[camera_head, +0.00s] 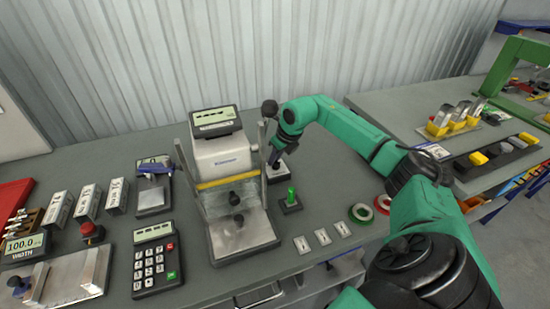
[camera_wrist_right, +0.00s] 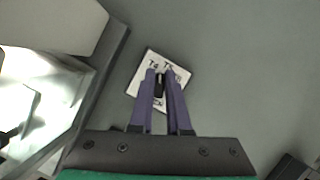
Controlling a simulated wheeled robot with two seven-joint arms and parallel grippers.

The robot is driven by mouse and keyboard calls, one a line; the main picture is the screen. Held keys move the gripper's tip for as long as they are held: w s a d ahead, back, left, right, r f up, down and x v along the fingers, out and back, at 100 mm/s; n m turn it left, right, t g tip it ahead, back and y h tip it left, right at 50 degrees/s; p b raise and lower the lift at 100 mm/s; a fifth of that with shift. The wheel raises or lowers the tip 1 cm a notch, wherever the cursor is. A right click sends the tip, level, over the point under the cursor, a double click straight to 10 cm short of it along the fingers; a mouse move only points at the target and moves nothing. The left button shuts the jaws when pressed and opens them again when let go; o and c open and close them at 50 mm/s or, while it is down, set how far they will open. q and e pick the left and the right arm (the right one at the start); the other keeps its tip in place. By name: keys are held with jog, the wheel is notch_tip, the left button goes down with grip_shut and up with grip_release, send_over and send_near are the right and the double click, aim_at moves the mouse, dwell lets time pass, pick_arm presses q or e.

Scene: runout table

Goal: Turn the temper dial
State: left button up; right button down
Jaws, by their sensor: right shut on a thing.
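The temper dial is a small dark knob (camera_wrist_right: 159,84) on a white square plate (camera_wrist_right: 148,66) with printed marks such as T4 and T5. In the head view its plate (camera_head: 284,173) sits on the grey bench just right of the grey machine. My right gripper (camera_head: 274,158) points down over it. In the wrist view the two purple fingers (camera_wrist_right: 160,88) are shut on the knob. The fingers hide the knob's sides and part of the plate's marks. My left gripper is not in view.
The grey machine (camera_head: 228,160) with a display stands close left of the dial. A green-handled toggle (camera_head: 291,197) stands in front. Tape rolls (camera_head: 361,213) and several white labels lie to the front right. A keypad (camera_head: 155,269) is at left.

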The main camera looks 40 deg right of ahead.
jog(key=shift+f+n+y+b, duration=0.15)
jog(key=shift+n+y+b, duration=0.35)
jog(key=shift+n, duration=0.5)
jog(key=shift+r+n+y, duration=0.2)
jog(key=shift+n+y, duration=0.1)
jog(key=shift+n, duration=0.8)
jog(key=c, duration=0.9)
grip_release()
jog(key=shift+r+b, duration=0.1)
jog(key=shift+b, duration=0.2)
jog(key=shift+s+d+r, duration=0.1)
jog(key=shift+s+r, duration=0.05)
jog(key=shift+r, duration=0.2)
jog(key=b+v, duration=0.1)
jog(key=v, duration=1.2)
jog(key=shift+r, duration=0.35)
